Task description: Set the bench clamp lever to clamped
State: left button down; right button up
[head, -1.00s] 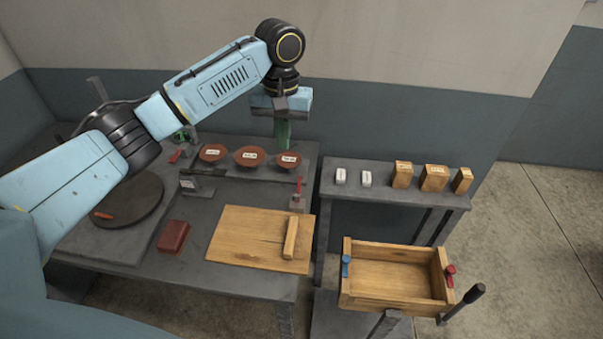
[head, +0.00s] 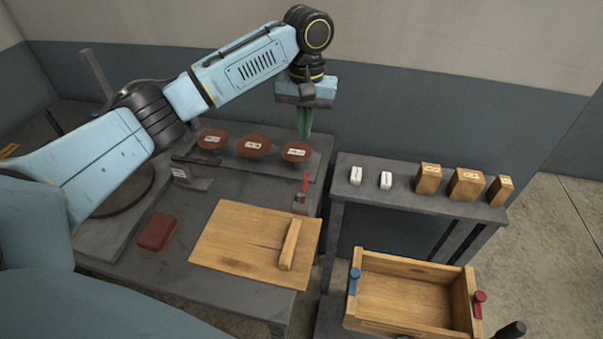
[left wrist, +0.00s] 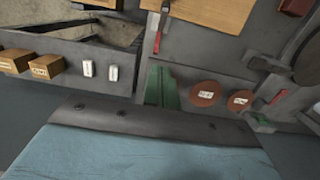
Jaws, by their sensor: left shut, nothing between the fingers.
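A small red lever (head: 305,182) stands roughly upright on a small metal base (head: 300,199) near the bench's right edge, behind the wooden board. I take it for the bench clamp lever. It also shows in the left wrist view (left wrist: 157,42), near the top. My left gripper (head: 304,134) points down behind the bench's right end, with green fingers shut and empty. In the head view it is above and beyond the lever, apart from it. Its fingers also show in the left wrist view (left wrist: 162,100). My right gripper is out of view.
Three labelled brown discs (head: 253,146) line the back of the bench (head: 235,199). A wooden board (head: 240,245) with a wooden bar (head: 290,244) lies in front. A dark red block (head: 157,232) is at left. A shelf (head: 400,190) with blocks and an open wooden crate (head: 405,325) stand right.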

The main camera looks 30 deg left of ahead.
pick_arm(q)
send_over(303, 188)
jog(key=f, duration=0.7)
jog(key=w+f, duration=0.1)
jog(key=f, duration=0.2)
jog(key=shift+a+f+b, duration=0.15)
jog(key=shift+a+b, duration=0.05)
jog(key=shift+b, duration=0.2)
jog(key=shift+s+d+f, duration=0.25)
jog(key=shift+s+f, duration=0.45)
jog(key=shift+s, duration=0.3)
jog(key=shift+s+d+f, duration=0.15)
jog(key=shift+s+f, duration=0.25)
jog(key=shift+s, duration=0.1)
jog(key=shift+p, duration=0.3)
